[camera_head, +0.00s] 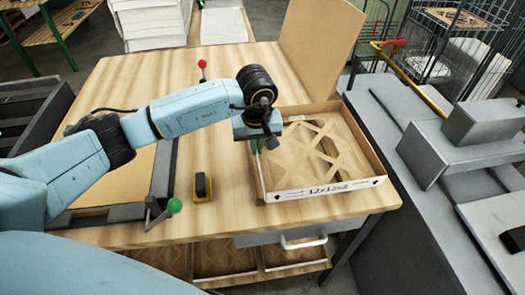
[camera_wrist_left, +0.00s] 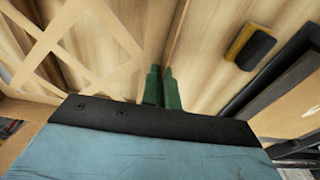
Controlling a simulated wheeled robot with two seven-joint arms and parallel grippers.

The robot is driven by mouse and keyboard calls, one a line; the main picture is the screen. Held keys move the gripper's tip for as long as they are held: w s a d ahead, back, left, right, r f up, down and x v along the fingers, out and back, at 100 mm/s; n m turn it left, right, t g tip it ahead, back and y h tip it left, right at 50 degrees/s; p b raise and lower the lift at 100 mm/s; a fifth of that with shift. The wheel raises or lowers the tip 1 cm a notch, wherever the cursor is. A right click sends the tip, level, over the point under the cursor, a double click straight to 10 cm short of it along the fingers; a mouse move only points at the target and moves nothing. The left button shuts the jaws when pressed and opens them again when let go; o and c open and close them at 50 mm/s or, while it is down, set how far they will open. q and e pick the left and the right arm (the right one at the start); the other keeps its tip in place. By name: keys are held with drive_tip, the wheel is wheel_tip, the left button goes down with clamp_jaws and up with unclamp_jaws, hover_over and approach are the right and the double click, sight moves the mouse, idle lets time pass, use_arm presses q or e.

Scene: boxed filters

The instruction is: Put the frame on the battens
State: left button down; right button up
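The frame (camera_head: 325,190), a shallow cardboard-walled filter with lattice strips and a printed front side, lies at the right of the wooden table. In the left wrist view its lattice (camera_wrist_left: 85,45) shows at the left. My left gripper (camera_head: 257,147) is over the frame's left side, pointing down. Its green fingertips (camera_wrist_left: 162,86) are close together in the left wrist view, apparently with the thin left wall between them. The lower fingers are partly hidden in the head view. I cannot clearly make out the battens. My right gripper is not in view.
A yellow and black block (camera_head: 202,187) lies left of the frame. Further left are a dark-edged fixture (camera_head: 110,213) with a brown panel and a green-knobbed lever (camera_head: 174,206). A tall brown board (camera_head: 318,45) stands behind. Grey equipment (camera_head: 485,125) is at the right.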

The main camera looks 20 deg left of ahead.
use_arm(q)
wheel_tip(320, 180, down, 4)
drive_tip(key=shift+f+p, duration=0.15)
drive_tip(key=shift+p, duration=0.25)
drive_tip(key=shift+f, duration=0.1)
drive_tip(key=shift+f, duration=0.15)
drive_tip(key=c, duration=1.7)
unclamp_jaws()
drive_tip(key=shift+r, duration=0.25)
drive_tip(key=r, duration=0.4)
drive_tip(key=r+b, duration=0.1)
drive_tip(key=r, duration=0.3)
drive_tip(key=s+r+b, duration=0.1)
drive_tip(key=r, duration=0.3)
drive_tip(key=shift+s+d, duration=0.1)
drive_tip(key=shift+d, duration=0.3)
